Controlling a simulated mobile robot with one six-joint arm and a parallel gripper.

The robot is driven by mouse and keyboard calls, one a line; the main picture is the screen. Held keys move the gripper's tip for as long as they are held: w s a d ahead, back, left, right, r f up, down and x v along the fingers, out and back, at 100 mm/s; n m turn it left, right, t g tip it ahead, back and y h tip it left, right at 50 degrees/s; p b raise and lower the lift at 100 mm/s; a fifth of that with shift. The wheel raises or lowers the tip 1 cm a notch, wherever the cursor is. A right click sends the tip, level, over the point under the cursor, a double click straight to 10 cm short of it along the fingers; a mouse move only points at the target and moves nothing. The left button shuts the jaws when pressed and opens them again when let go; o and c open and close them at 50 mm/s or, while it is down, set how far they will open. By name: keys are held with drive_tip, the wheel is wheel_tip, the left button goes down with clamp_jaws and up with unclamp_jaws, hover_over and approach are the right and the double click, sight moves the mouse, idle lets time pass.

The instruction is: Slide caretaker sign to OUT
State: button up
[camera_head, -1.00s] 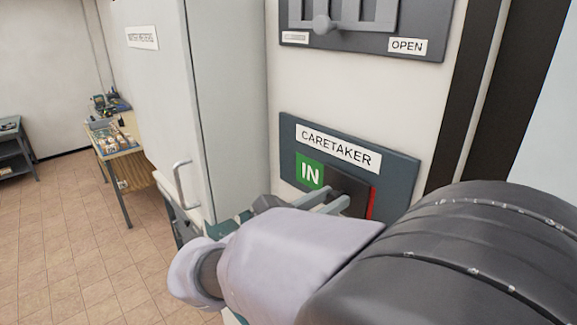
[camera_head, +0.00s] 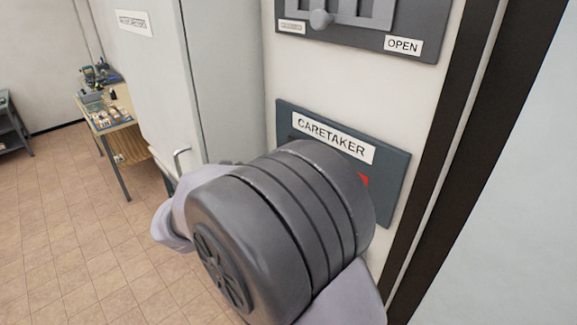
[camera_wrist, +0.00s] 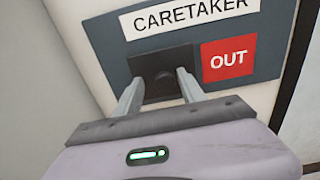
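The caretaker sign is a dark blue-grey board (camera_head: 392,185) on the white wall, with a white CARETAKER label (camera_head: 333,137). In the wrist view, the red OUT panel (camera_wrist: 228,58) shows in full at the right of the board. The dark slider plate (camera_wrist: 162,60) stands left of OUT, and no green IN shows. My gripper (camera_wrist: 159,80) is at the slider with its two fingers apart, one on each side of the plate's middle. I see no clear finger contact on the knob. In the head view my arm hides the gripper and most of the sign.
A grey cabinet (camera_head: 222,90) with a handle is close on the left. A dark frame is on the right. Tiled floor is open at far left.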

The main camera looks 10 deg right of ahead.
drive_tip(key=shift+s, duration=0.1)
drive_tip(key=v, duration=1.7)
drive_tip(key=shift+a+b, duration=0.15)
drive_tip(key=shift+b, duration=0.3)
